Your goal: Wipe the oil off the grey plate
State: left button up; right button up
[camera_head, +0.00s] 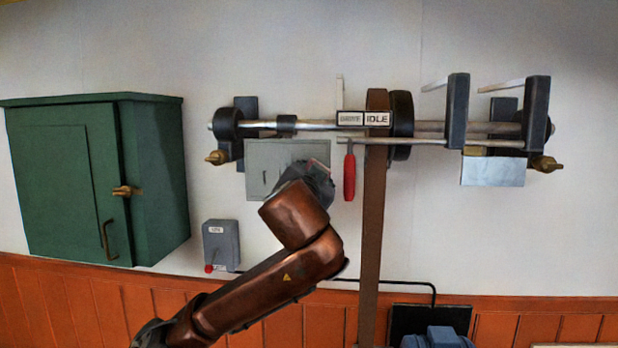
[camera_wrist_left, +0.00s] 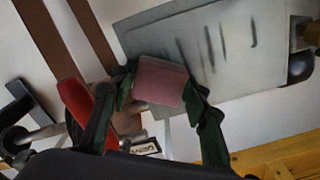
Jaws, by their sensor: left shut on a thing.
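The grey plate (camera_head: 257,162) hangs on the wall under the left part of the long horizontal shaft. My left arm hides its lower right part in the head view. In the left wrist view the plate (camera_wrist_left: 235,72) shows several dark streaks, likely the oil, across its middle. My left gripper (camera_head: 318,175) is at the plate's right side. In the left wrist view it is shut on a pink pad (camera_wrist_left: 160,82), which overlaps the plate's edge. I cannot tell whether the pad touches the plate. My right gripper is not in view.
A red-handled tool (camera_head: 349,175) hangs just right of my left gripper, near the brown vertical belt (camera_head: 373,220). The shaft (camera_head: 310,125) with an IDLE sign runs above. A green cabinet (camera_head: 65,180) and a grey switch box (camera_head: 220,240) are at left.

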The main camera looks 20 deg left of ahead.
aim_at(271, 170)
pick_arm(q)
jog(key=shift+s+a+b, duration=0.3)
jog(key=shift+a+b, duration=0.1)
jog(key=shift+a, duration=0.9)
jog(key=shift+s+a+b, duration=0.25)
jog(key=shift+a+b, duration=0.1)
jog(key=shift+a, duration=0.9)
jog(key=shift+s+a+b, duration=0.3)
jog(key=shift+a+b, duration=0.1)
jog(key=shift+a, duration=0.9)
jog(key=shift+s+a, duration=0.15)
jog(key=shift+a, duration=0.45)
jog(key=shift+s+a, duration=0.15)
jog(key=shift+a, duration=0.4)
jog(key=shift+s+a+b, duration=0.2)
jog(key=shift+a+b, duration=0.25)
jog(key=shift+a, duration=0.4)
jog(key=shift+s+a, duration=0.25)
jog(key=shift+a, duration=0.8)
jog(key=shift+r, duration=0.3)
jog(key=shift+w+d+p, duration=0.2)
jog(key=shift+d, duration=0.65)
jog(key=shift+w+d+p, duration=0.2)
jog(key=shift+d, duration=0.6)
jog(key=shift+w+d+p, duration=0.15)
jog(key=shift+w+d, duration=0.1)
jog(key=shift+d, duration=0.8)
jog(key=shift+w+d+p, duration=0.15)
jog(key=shift+w+d, duration=0.1)
jog(key=shift+d, duration=0.75)
